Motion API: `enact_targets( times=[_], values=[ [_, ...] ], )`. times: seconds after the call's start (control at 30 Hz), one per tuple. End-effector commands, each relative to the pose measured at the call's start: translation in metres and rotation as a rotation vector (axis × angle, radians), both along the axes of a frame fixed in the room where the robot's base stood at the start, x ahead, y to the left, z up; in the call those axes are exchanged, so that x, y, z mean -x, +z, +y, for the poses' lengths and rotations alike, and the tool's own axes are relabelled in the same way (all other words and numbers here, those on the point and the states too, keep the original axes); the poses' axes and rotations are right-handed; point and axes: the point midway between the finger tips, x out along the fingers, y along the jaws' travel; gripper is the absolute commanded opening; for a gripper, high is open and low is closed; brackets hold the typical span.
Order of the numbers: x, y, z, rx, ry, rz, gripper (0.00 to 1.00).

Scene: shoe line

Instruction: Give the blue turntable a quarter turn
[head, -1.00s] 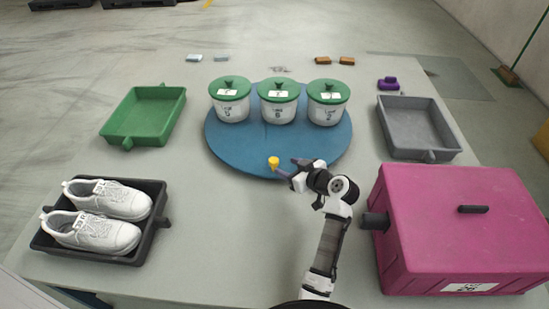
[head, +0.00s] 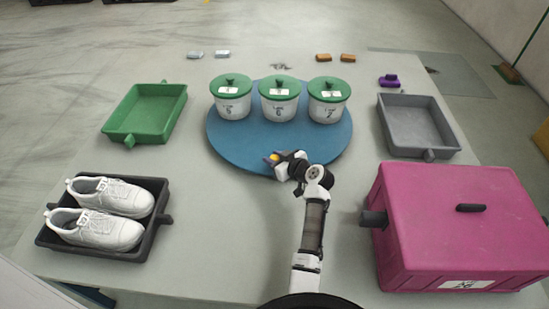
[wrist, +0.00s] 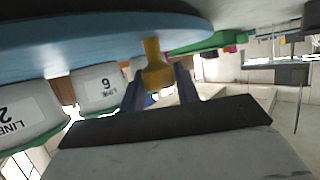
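The blue turntable (head: 240,148) is a round disc on the table, also at the top of the wrist view (wrist: 70,42). Several white pots with green lids, three in all, stand on its far half. A yellow knob (head: 273,156) stands at its near edge; in the wrist view the knob (wrist: 155,68) sits between my two fingers. My gripper (head: 275,158) is at the near rim, one finger on each side of the knob. The fingers look open, with slim gaps beside the knob; whether either touches it is unclear.
A black tray (head: 48,239) with white shoes is at the near left, a green tray (head: 122,136) behind it. A magenta box (head: 455,225) stands near right, a grey tray (head: 420,152) behind it. Small blocks lie at the back. The table left of my arm is clear.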

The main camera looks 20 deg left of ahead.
Motion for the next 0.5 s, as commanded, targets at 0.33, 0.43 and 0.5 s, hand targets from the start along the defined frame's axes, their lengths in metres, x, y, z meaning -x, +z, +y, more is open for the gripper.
enact_targets(
  times=[0.33,0.43,0.5],
  values=[
    [0.0000,0.0001,-0.0003,0.000,0.000,0.000,0.00],
    [-0.0015,-0.0018,-0.0027,0.000,0.008,0.000,0.00],
    [-0.0045,-0.0037,-0.0073,0.000,0.024,-0.001,0.00]
  ],
)
